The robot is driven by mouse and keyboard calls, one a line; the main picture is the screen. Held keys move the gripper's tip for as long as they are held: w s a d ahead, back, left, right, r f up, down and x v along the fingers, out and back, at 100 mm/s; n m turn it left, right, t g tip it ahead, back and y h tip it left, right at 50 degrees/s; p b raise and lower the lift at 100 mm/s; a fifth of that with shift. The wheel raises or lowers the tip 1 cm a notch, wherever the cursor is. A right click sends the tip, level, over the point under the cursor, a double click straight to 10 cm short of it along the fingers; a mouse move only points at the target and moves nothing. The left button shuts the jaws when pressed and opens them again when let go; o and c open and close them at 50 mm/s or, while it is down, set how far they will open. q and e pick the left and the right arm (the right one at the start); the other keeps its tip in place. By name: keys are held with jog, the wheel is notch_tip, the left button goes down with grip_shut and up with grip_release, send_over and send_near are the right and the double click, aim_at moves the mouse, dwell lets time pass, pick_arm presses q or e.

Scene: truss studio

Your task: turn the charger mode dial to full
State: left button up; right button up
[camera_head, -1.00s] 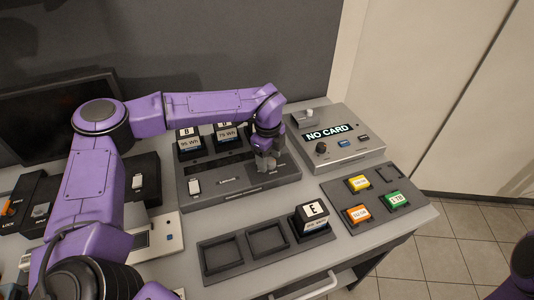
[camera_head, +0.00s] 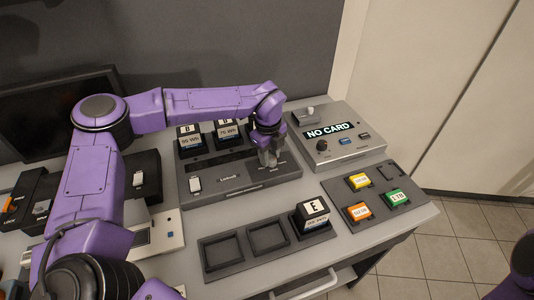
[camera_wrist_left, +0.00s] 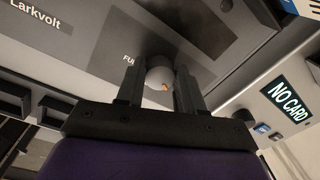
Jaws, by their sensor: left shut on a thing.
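The charger (camera_head: 258,181) is a dark grey block with batteries at its back. My left gripper (camera_head: 268,158) points down over its right front and hides the dial in the head view. The gripper is shut on the dial. A label starting "FU" (camera_wrist_left: 128,58) shows left of the dial; the rest of it is covered. My right gripper is out of view.
A white rocker switch (camera_head: 195,185) is at the charger's left front. A grey card unit (camera_head: 345,151) reading "NO CARD" stands close on the right. A tray (camera_head: 333,192) of coloured cards and a battery "E" (camera_head: 312,212) in a dock are in front.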

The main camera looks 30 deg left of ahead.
pick_arm(q)
jog(key=m, duration=0.3)
jog(key=shift+d+m, duration=0.1)
jog(key=shift+m, duration=0.2)
jog(key=m, duration=0.2)
jog(key=shift+w+m+p, duration=0.1)
jog(key=shift+m+p, duration=0.25)
jog(key=shift+m, duration=0.05)
jog(key=m+p, duration=0.1)
jog(key=m, duration=0.5)
jog(key=shift+d+g+p, duration=0.1)
jog(key=shift+g+p, duration=0.2)
jog(key=m+p, duration=0.1)
jog(key=m, duration=0.3)
jog(key=m+p, duration=0.1)
jog(key=m, duration=0.2)
jog(key=shift+d+m, duration=0.1)
jog(key=shift+m, duration=0.2)
jog(key=m+p, duration=0.2)
jog(key=m, duration=0.4)
jog(key=shift+f+g, duration=0.1)
jog(key=shift+g, duration=0.2)
